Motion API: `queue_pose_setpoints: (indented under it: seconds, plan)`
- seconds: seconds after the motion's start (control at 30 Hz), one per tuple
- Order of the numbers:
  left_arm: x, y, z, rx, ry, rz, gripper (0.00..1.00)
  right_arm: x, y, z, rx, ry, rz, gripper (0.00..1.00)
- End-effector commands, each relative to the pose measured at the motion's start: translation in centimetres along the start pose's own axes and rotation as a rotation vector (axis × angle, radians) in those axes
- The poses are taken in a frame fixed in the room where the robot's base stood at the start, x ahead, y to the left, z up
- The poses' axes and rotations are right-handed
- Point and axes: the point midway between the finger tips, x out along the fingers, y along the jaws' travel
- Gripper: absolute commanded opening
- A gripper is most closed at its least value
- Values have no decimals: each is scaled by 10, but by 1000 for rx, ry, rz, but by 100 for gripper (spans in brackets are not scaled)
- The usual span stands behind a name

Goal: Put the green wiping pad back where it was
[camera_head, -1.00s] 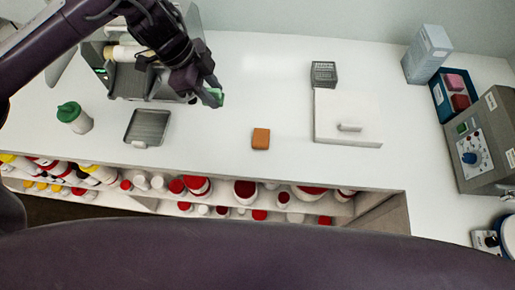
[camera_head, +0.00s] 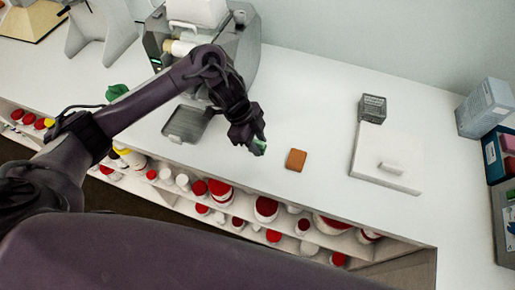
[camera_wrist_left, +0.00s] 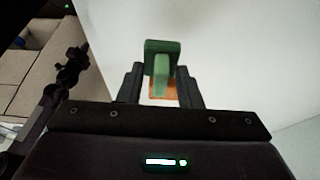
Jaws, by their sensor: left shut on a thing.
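The green wiping pad (camera_wrist_left: 162,47) is held between the fingers of my left gripper (camera_wrist_left: 160,84) in the left wrist view. In the head view, only a small bit of the pad (camera_head: 260,146) shows at the tip of my left gripper (camera_head: 256,146), above the white counter. The gripper is shut on it. An orange-brown block (camera_head: 296,160) lies on the counter just right of the gripper; in the wrist view it shows partly behind the pad (camera_wrist_left: 160,92). My right gripper is in neither view.
A white slab with a handle (camera_head: 386,160) and a dark grey box (camera_head: 372,108) stand to the right. A grey tray (camera_head: 187,123) lies left, before a grey machine (camera_head: 240,50). Red-lidded jars (camera_head: 266,207) fill the shelf below the front edge. The counter behind the block is clear.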

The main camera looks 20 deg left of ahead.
Motion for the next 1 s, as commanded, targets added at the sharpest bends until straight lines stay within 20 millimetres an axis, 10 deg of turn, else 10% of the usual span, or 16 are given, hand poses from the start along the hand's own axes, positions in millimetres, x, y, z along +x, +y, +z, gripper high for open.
queue_pose_setpoints:
  seconds: [0.67, 0.7, 0.8, 1.0]
  plan:
    - [38, 1, 15, 0, 0, 1, 14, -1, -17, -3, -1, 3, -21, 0]
    - [37, 0, 15, 0, 1, 1, 36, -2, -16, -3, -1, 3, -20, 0]
    - [37, 1, 15, 0, 1, 1, 49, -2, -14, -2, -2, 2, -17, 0]
    - [37, 1, 15, 0, 1, 1, 54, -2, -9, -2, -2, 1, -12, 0]
